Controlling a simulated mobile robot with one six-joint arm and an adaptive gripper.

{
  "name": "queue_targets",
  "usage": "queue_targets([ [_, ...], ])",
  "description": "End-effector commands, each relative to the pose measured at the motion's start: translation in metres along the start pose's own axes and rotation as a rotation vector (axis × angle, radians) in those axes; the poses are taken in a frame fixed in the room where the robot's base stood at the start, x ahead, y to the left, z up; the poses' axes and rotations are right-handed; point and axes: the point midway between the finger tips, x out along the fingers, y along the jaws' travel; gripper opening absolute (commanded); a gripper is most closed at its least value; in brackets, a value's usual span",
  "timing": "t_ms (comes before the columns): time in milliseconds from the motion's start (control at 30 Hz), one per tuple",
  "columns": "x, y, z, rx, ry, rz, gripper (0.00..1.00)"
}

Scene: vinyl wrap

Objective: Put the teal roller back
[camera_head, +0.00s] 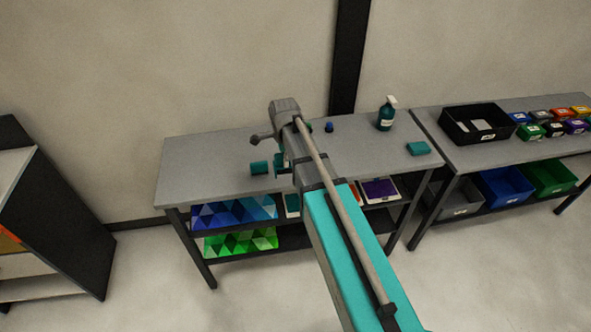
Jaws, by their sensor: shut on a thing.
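The teal roller (260,168) shows as a small teal cylinder just left of my gripper, low over the left table. My gripper (280,166) points down over the middle of this table and is shut on the roller. My own arm covers much of the grip. I cannot tell whether the roller touches the tabletop.
The left table (205,160) also carries a teal spray bottle (386,115), a small blue item (329,127) and a teal block (418,148). Patterned sheets (235,213) lie on its lower shelves. The right table holds a black bin (470,138) and several small coloured boxes.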

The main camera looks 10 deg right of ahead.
Motion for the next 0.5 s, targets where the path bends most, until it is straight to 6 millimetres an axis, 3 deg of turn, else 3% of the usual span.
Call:
queue_targets([
  [300,0.001,-0.002,-0.002,0.002,0.000,0.000,0.00],
  [500,0.011,-0.020,-0.008,0.003,0.000,0.000,0.00],
])
